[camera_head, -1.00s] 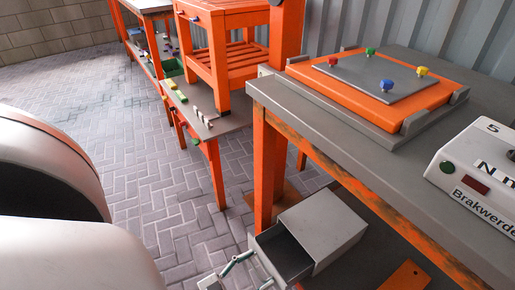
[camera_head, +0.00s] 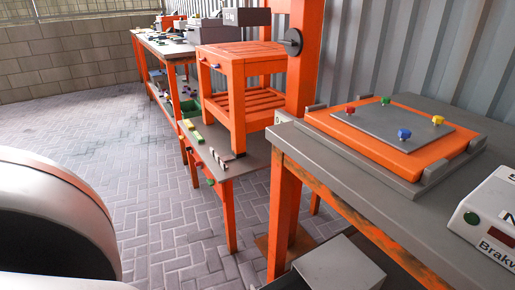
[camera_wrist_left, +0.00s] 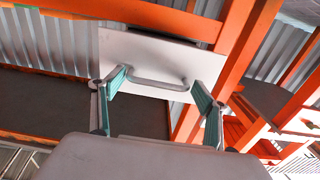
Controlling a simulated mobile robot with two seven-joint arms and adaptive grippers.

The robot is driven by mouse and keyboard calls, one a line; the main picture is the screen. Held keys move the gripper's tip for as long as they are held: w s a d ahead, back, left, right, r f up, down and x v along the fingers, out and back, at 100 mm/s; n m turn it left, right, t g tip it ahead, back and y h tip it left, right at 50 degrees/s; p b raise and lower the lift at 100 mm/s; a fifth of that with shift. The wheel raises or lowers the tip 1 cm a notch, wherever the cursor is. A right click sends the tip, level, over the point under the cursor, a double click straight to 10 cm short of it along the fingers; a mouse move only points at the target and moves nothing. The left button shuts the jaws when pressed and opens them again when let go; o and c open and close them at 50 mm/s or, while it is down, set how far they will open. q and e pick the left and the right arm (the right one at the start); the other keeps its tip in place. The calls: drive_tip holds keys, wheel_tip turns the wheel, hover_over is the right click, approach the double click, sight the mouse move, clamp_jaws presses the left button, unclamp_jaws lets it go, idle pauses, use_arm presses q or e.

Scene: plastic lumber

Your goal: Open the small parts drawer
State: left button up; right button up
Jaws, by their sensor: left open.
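The small parts drawer's grey cabinet (camera_head: 335,266) shows at the bottom of the head view, under the workbench; its front is cut off there. In the left wrist view the pale drawer front (camera_wrist_left: 150,52) fills the upper middle, with a bent grey bar handle (camera_wrist_left: 160,84) on it. My left gripper (camera_wrist_left: 160,80) is open and faces the front, its green-padded fingers to either side of the handle in the picture. I cannot tell whether they touch anything. How far the drawer is out does not show now. My right gripper is not in view.
The grey workbench (camera_head: 345,195) with orange legs stands above the cabinet and carries an orange board (camera_head: 355,143) and a white labelled box (camera_head: 490,215). An orange slatted stand (camera_head: 240,95) stands farther back. The paved floor (camera_head: 140,190) at left is open.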

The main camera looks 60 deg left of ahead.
use_arm(q)
drive_tip(key=s+a, duration=0.1)
drive_tip(key=s, duration=1)
